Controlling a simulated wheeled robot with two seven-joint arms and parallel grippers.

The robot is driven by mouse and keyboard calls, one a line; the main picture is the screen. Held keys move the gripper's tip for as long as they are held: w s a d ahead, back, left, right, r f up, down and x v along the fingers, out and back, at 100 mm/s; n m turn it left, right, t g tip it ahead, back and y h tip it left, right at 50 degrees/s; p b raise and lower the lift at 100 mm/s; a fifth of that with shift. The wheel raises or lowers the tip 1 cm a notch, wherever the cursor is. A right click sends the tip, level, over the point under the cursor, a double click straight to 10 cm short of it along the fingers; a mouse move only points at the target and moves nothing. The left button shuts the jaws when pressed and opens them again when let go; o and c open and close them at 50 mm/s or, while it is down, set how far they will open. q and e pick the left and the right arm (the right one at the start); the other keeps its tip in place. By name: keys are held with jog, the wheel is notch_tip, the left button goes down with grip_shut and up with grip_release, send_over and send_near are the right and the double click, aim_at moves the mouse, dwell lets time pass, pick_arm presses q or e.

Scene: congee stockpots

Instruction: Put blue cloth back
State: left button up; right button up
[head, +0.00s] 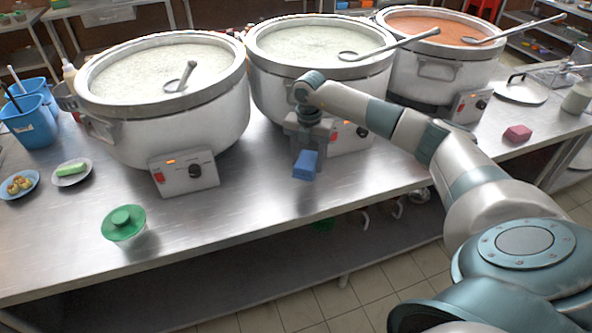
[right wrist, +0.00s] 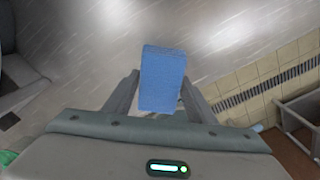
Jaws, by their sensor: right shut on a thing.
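The blue cloth (head: 305,164) is a small folded block in the head view, in front of the middle stockpot. It also shows in the right wrist view (right wrist: 162,78). My right gripper (head: 308,150) points down and is shut on the cloth, with one finger on each side of it in the right wrist view. The cloth is over the steel counter (head: 260,205) near its front edge; I cannot tell whether it touches the surface. My left gripper is not in view.
Three large stockpots (head: 185,125) with ladles and control boxes line the counter. A pink block (head: 517,133) lies right. The front middle counter is clear.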

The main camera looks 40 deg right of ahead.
jog(key=shift+a, duration=0.1)
jog(key=shift+s+a+f+n, duration=0.15)
jog(key=shift+a+n, duration=0.3)
jog(key=shift+n, duration=0.35)
jog(key=s+a+n, duration=0.1)
jog(key=a+n, duration=0.1)
jog(key=n, duration=0.2)
jog(key=s+a+f+n, duration=0.1)
jog(key=a+n, duration=0.2)
jog(key=s+a+f+n, duration=0.1)
jog(key=a+n, duration=0.1)
jog(key=n, duration=0.2)
jog(key=shift+s+a+n, duration=0.1)
jog(key=shift+a+n, duration=0.2)
jog(key=s+a+f+n, duration=0.1)
jog(key=s+a+n, duration=0.8)
jog(key=n, duration=0.8)
jog(key=s+a+f+n, duration=0.1)
jog(key=s+a+n, duration=0.7)
jog(key=n, duration=0.9)
jog(key=shift+s+a+f, duration=0.15)
jog(key=shift+s+a, duration=0.2)
jog(key=shift+a, duration=0.2)
jog(key=shift+d, duration=0.1)
